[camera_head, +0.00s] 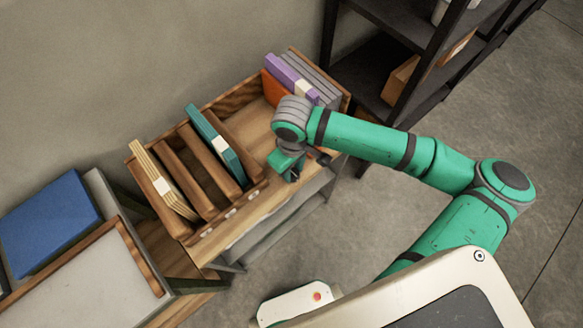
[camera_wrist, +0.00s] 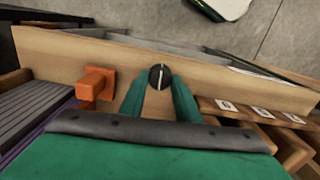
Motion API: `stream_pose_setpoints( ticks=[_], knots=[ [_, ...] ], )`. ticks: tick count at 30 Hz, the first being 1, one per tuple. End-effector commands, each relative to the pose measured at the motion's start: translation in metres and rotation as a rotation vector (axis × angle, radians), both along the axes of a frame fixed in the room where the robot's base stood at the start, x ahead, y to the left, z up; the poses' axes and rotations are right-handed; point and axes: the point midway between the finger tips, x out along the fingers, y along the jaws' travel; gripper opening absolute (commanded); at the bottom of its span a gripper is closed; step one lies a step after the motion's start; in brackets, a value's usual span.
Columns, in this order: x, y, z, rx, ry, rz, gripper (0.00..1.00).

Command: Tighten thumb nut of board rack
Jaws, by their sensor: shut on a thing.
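The thumb nut is a round black knob with a pale line across its face (camera_wrist: 159,77). It sits at a wooden board of the rack (camera_wrist: 220,72), between the two teal fingertips of my gripper (camera_wrist: 160,92). My gripper is shut on the knob; how far the knob is screwed in cannot be told. In the head view my gripper (camera_head: 289,163) is low over the rack's front part, and it hides the knob there. The wooden rack (camera_head: 182,232) holds boards and folders between its dividers.
An orange block-like fitting (camera_wrist: 95,84) is close to the left of the fingers. Several pale number tags (camera_wrist: 262,112) line the rack's edge at right. Purple and grey folders (camera_head: 300,78) stand at the back end. A dark shelf (camera_head: 400,50) is behind; open floor (camera_head: 500,110) lies right.

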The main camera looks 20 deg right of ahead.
Motion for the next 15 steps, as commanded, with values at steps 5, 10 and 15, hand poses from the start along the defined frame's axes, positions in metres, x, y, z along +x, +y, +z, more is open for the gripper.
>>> stream_pose_setpoints(
  ticks=[5, 10, 15],
  knots=[
    [0.0011, 0.0010, 0.0006, 0.008, -0.007, -0.076, 0.07],
    [0.0008, 0.0013, 0.0007, 0.005, -0.005, -0.078, 0.07],
    [0.0006, 0.0019, 0.0008, 0.003, -0.003, -0.075, 0.46]
  ],
)
